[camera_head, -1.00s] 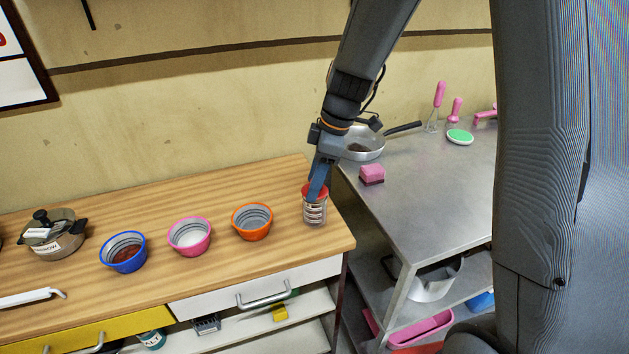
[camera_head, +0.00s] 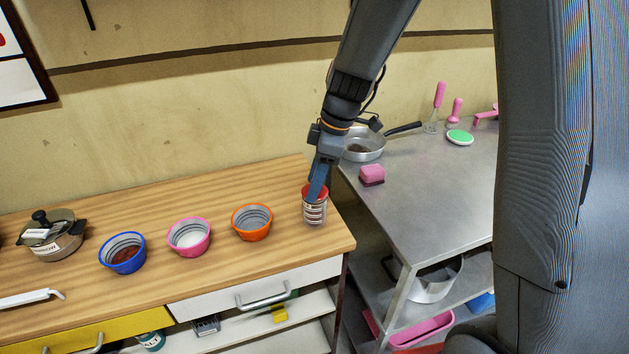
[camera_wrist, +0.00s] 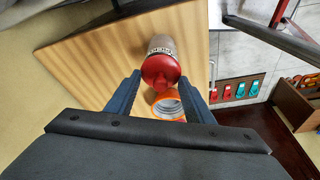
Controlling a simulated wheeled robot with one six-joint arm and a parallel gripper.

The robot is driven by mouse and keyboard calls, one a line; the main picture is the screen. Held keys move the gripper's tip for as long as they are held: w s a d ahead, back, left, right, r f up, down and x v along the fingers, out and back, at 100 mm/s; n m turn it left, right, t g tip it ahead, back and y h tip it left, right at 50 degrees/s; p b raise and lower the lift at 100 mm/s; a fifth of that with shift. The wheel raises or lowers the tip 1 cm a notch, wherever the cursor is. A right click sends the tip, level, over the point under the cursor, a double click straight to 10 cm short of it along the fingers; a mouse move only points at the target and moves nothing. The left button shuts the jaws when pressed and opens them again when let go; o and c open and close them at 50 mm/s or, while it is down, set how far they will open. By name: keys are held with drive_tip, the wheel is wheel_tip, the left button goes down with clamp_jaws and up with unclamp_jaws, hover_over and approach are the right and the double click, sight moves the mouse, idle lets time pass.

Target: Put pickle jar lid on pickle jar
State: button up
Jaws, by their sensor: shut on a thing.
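The pickle jar (camera_head: 315,213) stands upright near the right end of the wooden counter. It is clear with pale bands. The red pickle jar lid (camera_head: 308,189) is at the top of the jar; it also shows in the wrist view (camera_wrist: 160,70), covering the jar's mouth from this angle. My gripper (camera_head: 317,190) points down at the jar top and is shut on the lid, with one blue finger on each side of it in the wrist view (camera_wrist: 159,77). I cannot tell whether the lid is seated flat on the rim.
An orange bowl (camera_head: 252,222), a pink bowl (camera_head: 189,237) and a blue bowl (camera_head: 122,253) stand in a row left of the jar. A lidded pot (camera_head: 55,238) is farther left. A metal table (camera_head: 430,185) with a pan (camera_head: 365,146) and pink sponge (camera_head: 372,174) is to the right.

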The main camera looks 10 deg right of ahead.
drive_tip(key=shift+f+b, duration=0.5)
drive_tip(key=shift+f, duration=0.1)
drive_tip(key=o, duration=0.7)
drive_tip(key=shift+o, duration=0.2)
drive_tip(key=p+v, duration=0.6)
drive_tip(key=v, duration=0.5)
idle(0.5)
drive_tip(key=s+d+f+m+h, duration=0.1)
drive_tip(key=s+d+m, duration=0.2)
drive_tip(key=s+m, duration=0.5)
drive_tip(key=s+d+f+m+t+h, duration=0.1)
drive_tip(key=s+d+f+m+h, duration=0.1)
drive_tip(key=s+d+m, duration=0.2)
drive_tip(key=s+m, duration=0.3)
drive_tip(key=s, duration=0.1)
drive_tip(key=shift+s+d+f+m, duration=0.15)
drive_tip(key=shift+s+d+m, duration=0.1)
drive_tip(key=shift+s+m, duration=0.15)
